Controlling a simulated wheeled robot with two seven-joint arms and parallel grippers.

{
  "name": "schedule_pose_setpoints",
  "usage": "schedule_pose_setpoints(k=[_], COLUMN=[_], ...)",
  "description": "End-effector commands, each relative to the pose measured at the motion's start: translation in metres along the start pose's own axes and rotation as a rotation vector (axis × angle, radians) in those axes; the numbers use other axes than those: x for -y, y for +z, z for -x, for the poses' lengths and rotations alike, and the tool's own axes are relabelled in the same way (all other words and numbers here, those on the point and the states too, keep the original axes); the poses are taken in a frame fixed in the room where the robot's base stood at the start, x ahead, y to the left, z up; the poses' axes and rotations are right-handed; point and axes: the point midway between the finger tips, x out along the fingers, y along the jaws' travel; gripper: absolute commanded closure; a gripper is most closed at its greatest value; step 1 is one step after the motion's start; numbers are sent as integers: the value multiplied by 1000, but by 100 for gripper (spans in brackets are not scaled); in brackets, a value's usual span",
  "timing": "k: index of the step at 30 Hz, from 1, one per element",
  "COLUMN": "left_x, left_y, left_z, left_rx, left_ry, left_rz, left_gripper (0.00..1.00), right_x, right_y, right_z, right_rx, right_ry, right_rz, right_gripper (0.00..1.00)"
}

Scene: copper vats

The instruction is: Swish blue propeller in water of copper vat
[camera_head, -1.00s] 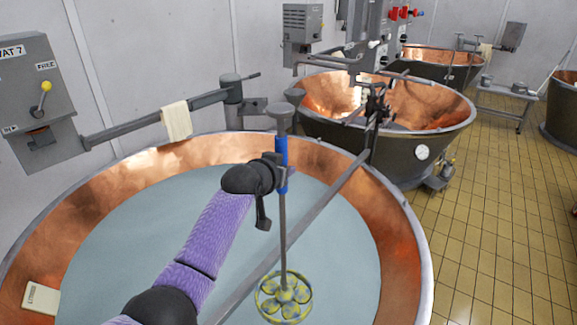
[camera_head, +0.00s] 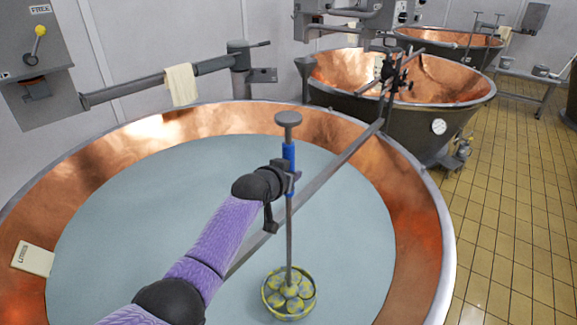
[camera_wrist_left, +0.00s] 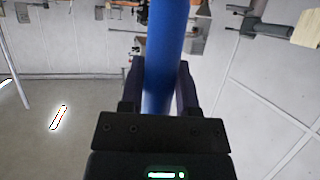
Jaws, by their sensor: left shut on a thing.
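The propeller has a blue grip (camera_head: 289,155) on a grey rod with a knob on top and a yellow-green paddle wheel (camera_head: 289,293) at the bottom. My left gripper (camera_head: 285,178) is shut around the rod at the blue grip, and the rod stands nearly upright. The left wrist view shows the blue grip (camera_wrist_left: 165,55) between both fingers (camera_wrist_left: 160,88). The copper vat (camera_head: 415,215) holds pale grey-blue water (camera_head: 130,215). The wheel shows against the water in the near part of the vat; I cannot tell whether it is dipped. My right gripper is out of view.
A metal bar (camera_head: 335,170) crosses the vat beside the propeller. A wall arm with a cloth (camera_head: 181,85) reaches over the back rim.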

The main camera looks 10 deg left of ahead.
Motion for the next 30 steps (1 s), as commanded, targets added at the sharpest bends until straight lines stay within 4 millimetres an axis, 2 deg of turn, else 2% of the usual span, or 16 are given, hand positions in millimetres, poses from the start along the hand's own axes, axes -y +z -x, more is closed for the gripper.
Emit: schedule_pose_setpoints(k=[1, 16, 22, 30], left_x=[0, 0, 1, 1], left_y=[19, 132, 153, 156], left_z=[-9, -58, -68, -68], left_rx=[-3, 0, -3, -4], left_ry=[0, 0, 0, 0], left_rz=[0, -1, -1, -1], left_gripper=[100, 100, 100, 100], right_x=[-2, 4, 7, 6], right_y=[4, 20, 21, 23], right_z=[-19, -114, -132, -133], right_rx=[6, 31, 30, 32], right_ry=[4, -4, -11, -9], right_rz=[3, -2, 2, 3], right_gripper=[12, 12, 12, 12])
